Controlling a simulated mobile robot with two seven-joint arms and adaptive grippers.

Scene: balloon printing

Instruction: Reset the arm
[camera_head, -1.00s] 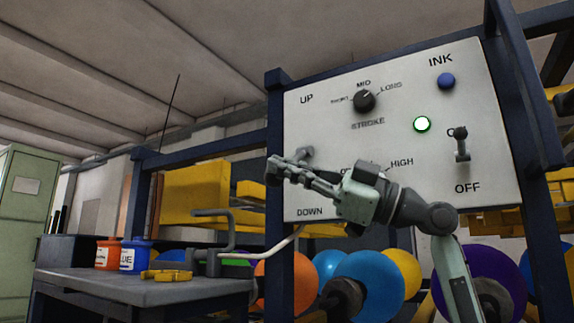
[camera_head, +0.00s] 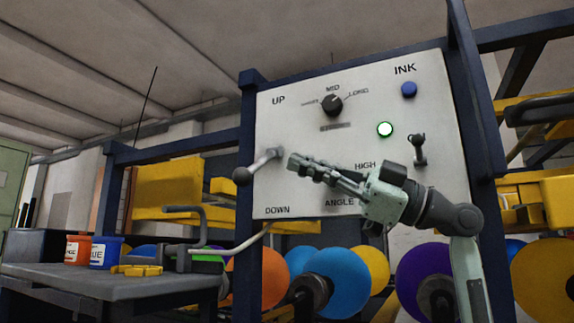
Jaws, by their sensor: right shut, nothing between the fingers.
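My right arm comes in from the lower right, in front of the white control panel (camera_head: 290,190). Its gripper (camera_head: 294,163) is shut and empty, pointing left. The fingertips are just right of the grey up/down lever (camera_head: 262,165), whose round knob hangs to the lower left; they look apart from it. The angle control is largely hidden behind my gripper. My left gripper is not in view.
A dark blue frame (camera_head: 247,130) surrounds the panel. Several balloons, including a blue one (camera_head: 338,281), are below it. A table (camera_head: 70,284) at the left bears orange (camera_head: 77,250) and blue (camera_head: 103,254) ink pots and a clamp-like metal fixture.

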